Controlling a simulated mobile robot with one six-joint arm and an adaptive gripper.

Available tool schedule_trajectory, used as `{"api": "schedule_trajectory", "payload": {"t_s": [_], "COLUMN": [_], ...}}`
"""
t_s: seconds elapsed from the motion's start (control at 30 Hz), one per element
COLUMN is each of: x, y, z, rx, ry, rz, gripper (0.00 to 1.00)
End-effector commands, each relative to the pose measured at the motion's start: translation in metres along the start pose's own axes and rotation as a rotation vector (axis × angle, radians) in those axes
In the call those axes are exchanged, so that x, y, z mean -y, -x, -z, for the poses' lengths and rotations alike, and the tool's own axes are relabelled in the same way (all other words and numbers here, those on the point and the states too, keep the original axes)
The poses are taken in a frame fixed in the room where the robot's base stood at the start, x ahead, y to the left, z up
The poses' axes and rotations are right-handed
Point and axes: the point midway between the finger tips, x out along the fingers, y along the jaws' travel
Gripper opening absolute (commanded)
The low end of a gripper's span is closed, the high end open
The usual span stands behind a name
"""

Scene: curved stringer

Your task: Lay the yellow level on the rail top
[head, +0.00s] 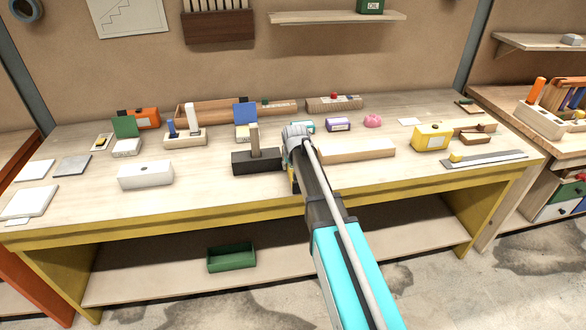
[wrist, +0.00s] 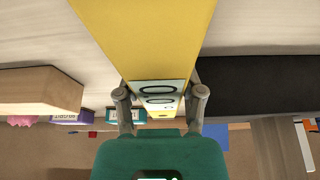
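In the wrist view a long yellow bar with a pale panel and dark oval marks, which looks like the yellow level (wrist: 150,35), runs from the top edge down between my gripper's fingers (wrist: 160,95). The fingers press close on both its sides and look shut on it. In the head view my gripper (head: 293,165) is mostly hidden behind my arm, over the front middle of the bench. Only a small yellow patch shows there beside the arm. I cannot tell for sure which wooden piece is the rail; a long brown one (head: 185,114) lies at the back.
A black block with an upright post (head: 257,163) stands just left of my gripper, and a pale wooden block (head: 357,151) lies to its right. A yellow box (head: 432,137) and a grey metal strip (head: 485,159) lie farther right. A white block (head: 146,175) is at the left front.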

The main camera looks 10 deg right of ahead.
Motion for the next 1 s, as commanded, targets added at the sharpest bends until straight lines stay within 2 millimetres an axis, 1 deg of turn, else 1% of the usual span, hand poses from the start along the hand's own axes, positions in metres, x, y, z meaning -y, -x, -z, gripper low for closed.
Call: {"api": "schedule_trajectory", "payload": {"t_s": [0.03, 0.2, 0.67, 0.87, 1.0], "x": [0.0, 0.0, 0.0, 0.0, -0.001], "y": [0.0, 0.0, 0.002, 0.01, 0.02], "z": [0.0, 0.0, 0.001, 0.004, 0.008], "rx": [0.0, 0.0, 0.0, 0.0, 0.0], "ry": [0.0, 0.0, 0.0, -0.001, -0.001], "rz": [0.0, 0.0, 0.0, 0.0, 0.0], "gripper": [0.31, 0.0, 0.0, 0.0, 0.0]}}
